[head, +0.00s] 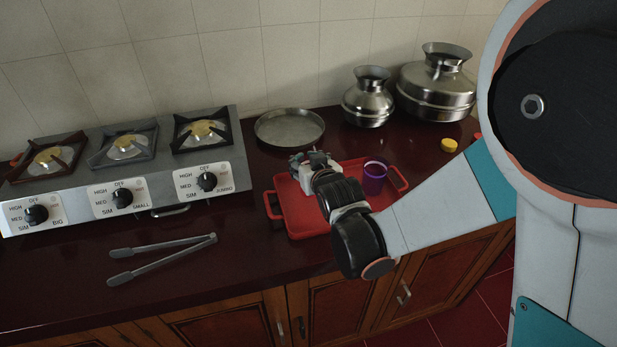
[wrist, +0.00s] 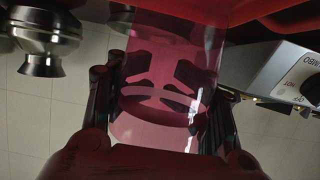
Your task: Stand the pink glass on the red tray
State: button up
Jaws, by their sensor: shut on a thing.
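My gripper (head: 313,166) is over the left back part of the red tray (head: 297,216) in the head view. In the wrist view my gripper (wrist: 165,90) has its dark fingers on both sides of the see-through pink glass (wrist: 170,65) and is shut on it. The glass is hidden behind my gripper and arm in the head view. The red tray (wrist: 255,12) also shows along the top of the wrist view, close to the glass's far end. I cannot tell whether the glass touches the tray.
A purple cup (head: 374,178) stands on the tray's right part, close to my arm. A flat metal pan (head: 290,128) lies behind the tray. A stove (head: 125,165) and tongs (head: 162,258) are at left. Two metal pots (head: 368,98) and a yellow object (head: 448,145) are at back right.

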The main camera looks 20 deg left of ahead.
notch_tip(320, 180, down, 4)
jog(key=b, duration=0.3)
jog(key=shift+f, duration=0.2)
jog(key=shift+r, duration=0.15)
jog(key=o, duration=1.4)
jog(key=shift+s+d+r, duration=0.15)
jog(key=shift+s, duration=0.05)
jog(key=p+v, duration=0.4)
jog(key=v, duration=0.7)
jog(key=shift+s, duration=0.25)
jog(key=shift+d, duration=0.1)
